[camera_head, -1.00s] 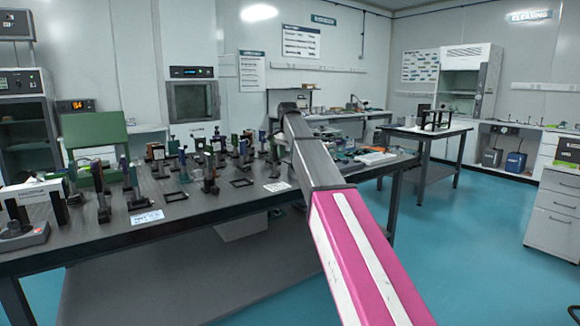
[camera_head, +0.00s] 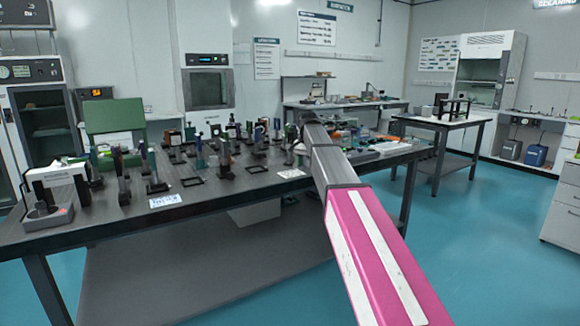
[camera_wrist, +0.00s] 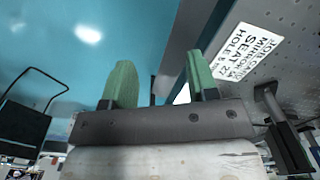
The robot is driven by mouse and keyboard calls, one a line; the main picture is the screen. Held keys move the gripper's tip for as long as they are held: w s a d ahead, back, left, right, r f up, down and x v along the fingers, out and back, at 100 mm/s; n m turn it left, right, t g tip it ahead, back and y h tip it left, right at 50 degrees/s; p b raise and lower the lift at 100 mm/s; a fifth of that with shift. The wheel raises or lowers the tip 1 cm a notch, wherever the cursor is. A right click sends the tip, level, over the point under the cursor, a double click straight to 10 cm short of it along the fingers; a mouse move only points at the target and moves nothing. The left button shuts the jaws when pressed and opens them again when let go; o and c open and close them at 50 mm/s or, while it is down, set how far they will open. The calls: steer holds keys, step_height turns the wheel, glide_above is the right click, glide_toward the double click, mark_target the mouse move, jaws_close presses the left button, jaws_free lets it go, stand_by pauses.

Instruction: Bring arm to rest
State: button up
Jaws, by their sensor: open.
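My arm (camera_head: 375,250), pink and white with a grey upper part, rises from the bottom right of the head view and reaches over the right part of the dark optical table (camera_head: 115,235). My gripper is hidden in that view. In the wrist view my gripper (camera_wrist: 158,68) shows two green fingers set apart, with nothing between them. The perforated dark table top and a white printed card (camera_wrist: 244,50) lie to the right of the fingers. Blue floor fills the upper left.
A drawer cabinet (camera_head: 562,205) is at the right edge. Open blue floor (camera_head: 480,225) lies between.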

steer(key=s+d+f+n, duration=0.25)
steer(key=s+f, duration=0.45)
steer(key=f, duration=0.4)
steer(key=s+d+f+n, duration=0.1)
steer(key=s+d+f, duration=0.2)
steer(key=s+f, duration=0.55)
steer(key=s+d+f+n, duration=0.1)
steer(key=s+f+n, duration=0.1)
steer(key=s+f, duration=0.6)
steer(key=s+d+f+n, duration=0.1)
steer(key=s+d+f, duration=0.1)
steer(key=s+f, duration=0.6)
step_height(320, 180, down, 2)
steer(key=shift+s+d+f+n, duration=0.1)
steer(key=shift+s+d+n, duration=0.2)
steer(key=shift+s+n, duration=0.05)
